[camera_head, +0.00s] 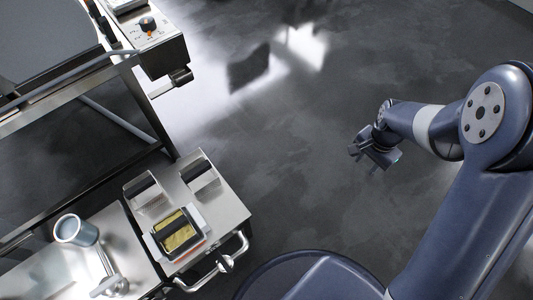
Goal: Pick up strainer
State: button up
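My gripper (363,156) hangs over the bare floor right of the cart, apart from everything; it is small and dark, and I cannot tell its finger opening. I cannot tell for certain which thing is the strainer. Two metal boxes with dark tops, one at the left (147,192) and one at the right (199,175), stand on the cart top and may be strainers. A third box (177,234) in front of them holds something yellow under a dark bar. My gripper is far to the right of and above all of these in the picture.
The steel cart (228,213) has a tubular handle (215,270) at its front right. A grey-blue cup (75,230) and a metal long-handled tool (110,284) are at the left. A framed machine with a control box (155,45) stands behind. The dark floor (290,150) between is clear.

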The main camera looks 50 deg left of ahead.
aim_at(199, 175)
jog(key=i+u, duration=0.25)
jog(key=u, duration=0.15)
jog(key=i+u, duration=0.25)
jog(key=u, duration=0.15)
jog(key=i+l+u, duration=0.15)
jog(key=u, duration=0.25)
jog(key=i+u, duration=0.15)
jog(key=u, duration=0.3)
jog(key=i+u, duration=0.2)
jog(key=u, duration=0.25)
jog(key=i+u, duration=0.2)
jog(key=u, duration=0.25)
jog(key=i+l+u, duration=0.1)
jog(key=u, duration=0.35)
jog(key=i, duration=0.05)
